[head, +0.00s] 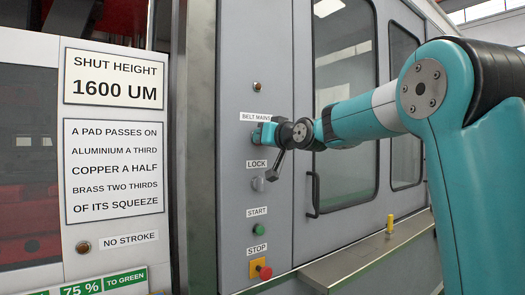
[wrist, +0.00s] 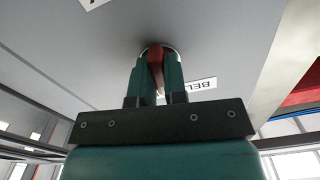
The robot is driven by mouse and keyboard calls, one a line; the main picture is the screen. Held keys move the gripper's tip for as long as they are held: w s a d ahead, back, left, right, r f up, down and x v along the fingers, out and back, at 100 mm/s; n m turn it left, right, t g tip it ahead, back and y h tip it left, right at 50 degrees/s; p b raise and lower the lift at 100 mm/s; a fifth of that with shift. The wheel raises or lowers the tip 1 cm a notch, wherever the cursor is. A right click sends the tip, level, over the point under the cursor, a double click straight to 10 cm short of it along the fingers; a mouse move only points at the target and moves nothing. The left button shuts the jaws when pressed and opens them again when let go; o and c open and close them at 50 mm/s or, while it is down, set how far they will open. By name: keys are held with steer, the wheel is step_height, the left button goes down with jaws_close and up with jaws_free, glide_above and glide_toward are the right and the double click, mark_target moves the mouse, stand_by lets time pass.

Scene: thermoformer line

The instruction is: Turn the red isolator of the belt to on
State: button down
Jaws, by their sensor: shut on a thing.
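The red isolator (wrist: 155,62) of the belt is on the grey cabinet panel, under the BELT MAINS label (head: 255,117). In the wrist view its red handle shows between the two teal fingers of my gripper (wrist: 157,80), in front of a round base. My gripper (head: 264,133) is shut on this handle, with its fingertips close to the panel. In the head view the isolator is hidden behind my gripper. Whether it stands at on or off cannot be told.
Below are the LOCK knob (head: 258,184), the green START button (head: 259,230) and the red STOP button (head: 263,271). A dark door handle (head: 313,194) stands out to the right. A ledge (head: 365,255) with a yellow post (head: 390,223) runs along the lower right.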

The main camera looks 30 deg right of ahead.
steer(key=shift+f+n+b, duration=0.2)
steer(key=shift+n+b, duration=0.55)
steer(key=shift+n, duration=0.05)
steer(key=shift+r, duration=0.1)
steer(key=c, duration=1.2)
jaws_free()
steer(key=shift+o, duration=0.2)
steer(key=shift+s, duration=0.1)
steer(key=s+b, duration=0.4)
steer(key=s, duration=1.3)
steer(key=shift+d, duration=0.35)
steer(key=shift+s, duration=0.1)
